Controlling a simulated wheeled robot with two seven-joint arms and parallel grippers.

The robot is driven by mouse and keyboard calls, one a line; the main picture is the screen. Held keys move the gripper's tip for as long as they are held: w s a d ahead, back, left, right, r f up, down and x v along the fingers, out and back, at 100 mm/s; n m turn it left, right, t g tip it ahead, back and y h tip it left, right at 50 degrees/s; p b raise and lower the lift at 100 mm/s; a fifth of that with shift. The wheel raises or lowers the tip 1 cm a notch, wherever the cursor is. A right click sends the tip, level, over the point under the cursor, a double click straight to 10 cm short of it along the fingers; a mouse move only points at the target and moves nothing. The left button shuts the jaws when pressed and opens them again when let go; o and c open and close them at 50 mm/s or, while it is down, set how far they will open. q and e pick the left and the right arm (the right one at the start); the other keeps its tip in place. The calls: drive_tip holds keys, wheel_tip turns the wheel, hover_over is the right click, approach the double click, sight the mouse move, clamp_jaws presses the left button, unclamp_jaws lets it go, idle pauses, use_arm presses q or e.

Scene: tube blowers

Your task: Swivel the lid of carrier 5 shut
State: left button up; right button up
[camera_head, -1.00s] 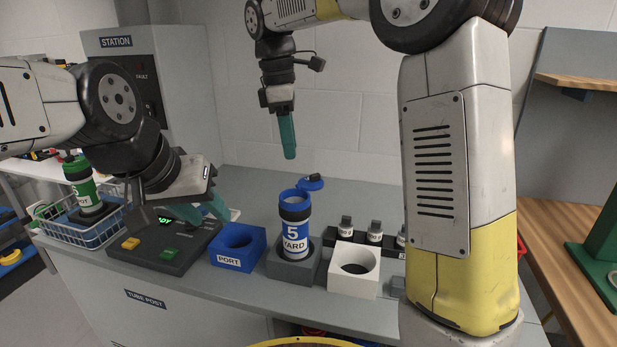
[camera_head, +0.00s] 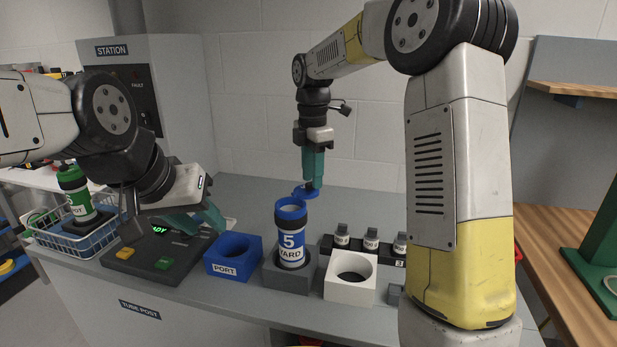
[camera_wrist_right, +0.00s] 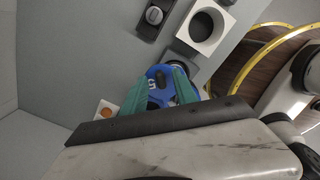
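Carrier 5 (camera_head: 291,243), a white and blue tube with a "5 YARD" label, stands upright in a dark grey holder (camera_head: 286,277). Its blue lid (camera_head: 300,194) is swung aside behind the mouth, which shows uncovered. The lid also shows in the right wrist view (camera_wrist_right: 158,92), with a "5" and a dark knob. My right gripper (camera_head: 314,184) points down at the lid; its teal fingers are apart on either side of the knob, and contact is unclear. My left gripper (camera_head: 205,222) has its fingers apart, empty, above the control box.
A blue PORT holder (camera_head: 233,257) stands left of the carrier and a white holder (camera_head: 351,290) right. Small dark-capped items (camera_head: 371,240) stand in a rack behind. A wire basket (camera_head: 75,241) holds a green tube (camera_head: 78,195). The counter behind the carrier is clear.

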drive_tip(key=shift+f, duration=0.4)
clamp_jaws()
